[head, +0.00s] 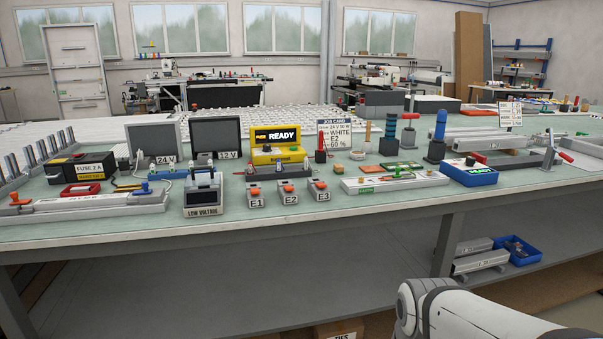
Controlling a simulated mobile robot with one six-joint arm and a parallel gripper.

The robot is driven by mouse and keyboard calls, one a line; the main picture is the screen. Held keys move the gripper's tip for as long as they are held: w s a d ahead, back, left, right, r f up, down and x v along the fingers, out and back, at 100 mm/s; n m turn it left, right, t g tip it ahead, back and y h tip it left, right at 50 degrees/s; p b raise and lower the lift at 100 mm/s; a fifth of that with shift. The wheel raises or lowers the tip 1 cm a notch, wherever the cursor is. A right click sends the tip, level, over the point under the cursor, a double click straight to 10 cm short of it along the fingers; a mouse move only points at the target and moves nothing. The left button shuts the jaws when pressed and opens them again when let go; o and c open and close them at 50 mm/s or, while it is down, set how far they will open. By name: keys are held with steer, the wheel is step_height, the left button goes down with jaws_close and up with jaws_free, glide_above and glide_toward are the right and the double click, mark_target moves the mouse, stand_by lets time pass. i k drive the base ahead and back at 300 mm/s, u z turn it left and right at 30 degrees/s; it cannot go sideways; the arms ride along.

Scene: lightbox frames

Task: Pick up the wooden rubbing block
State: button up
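I cannot pick out the wooden rubbing block with certainty. A small tan, wood-coloured piece (515,152) lies beside the metal bars at the right of the long workbench (120,235); it is too small to tell what it is. Small green and orange-brown pads (402,168) lie flat near the middle right of the bench. A white link of my own arm shows at the bottom right, in front of the bench. My gripper is outside the picture.
A lower shelf (330,255) holds metal bars and a blue bin (513,250).

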mark_target(338, 168)
steer(key=u, duration=0.05)
steer(key=i, duration=1)
steer(key=u, duration=0.05)
